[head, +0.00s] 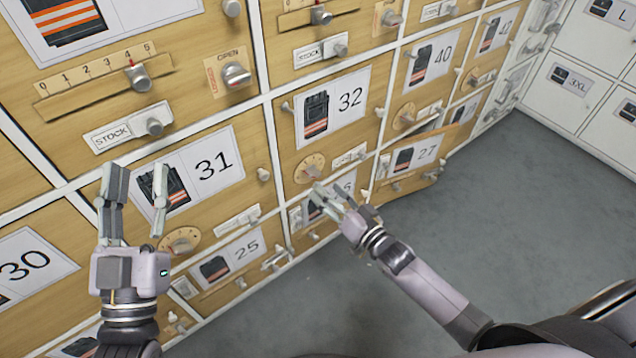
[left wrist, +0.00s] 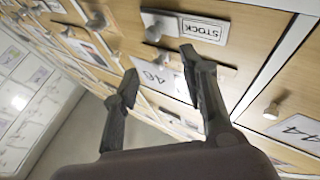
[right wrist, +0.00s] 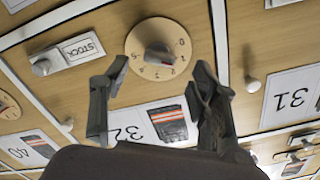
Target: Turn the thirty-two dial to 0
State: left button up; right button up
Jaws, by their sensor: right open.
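The thirty-two dial (head: 311,168) is a round wooden-toned disc with a grey knob, below the 32 label (head: 333,104) on its door. In the right wrist view the dial (right wrist: 134,45) appears upside down, with numbers around its rim and the knob (right wrist: 160,56) at its centre. I cannot tell which number the knob points to. My right gripper (head: 329,197) is open and empty just below the dial; in the right wrist view its fingers (right wrist: 158,78) are apart, with the dial beyond them. My left gripper (head: 137,182) is open and empty in front of the 31 door.
The 27 door (head: 418,155) stands ajar to the right of the dial. A small STOCK slider (head: 350,155) sits right of the dial. The 31 door has its own dial (head: 180,241). Grey floor (head: 520,220) is clear at the right.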

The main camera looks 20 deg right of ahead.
aim_at(313, 173)
pick_arm(q)
jog(key=s+r+t+h+b, duration=0.1)
jog(key=s+r+t, duration=0.3)
jog(key=r, duration=0.1)
jog(key=shift+s+a+h, duration=0.15)
jog(key=shift+a+h, duration=0.05)
jog(key=shift+h, duration=0.1)
pick_arm(e)
jog(key=shift+x, duration=2.5)
pick_arm(q)
jog(key=shift+r, duration=0.1)
pick_arm(e)
jog(key=shift+c, duration=0.3)
jog(key=c, duration=1.1)
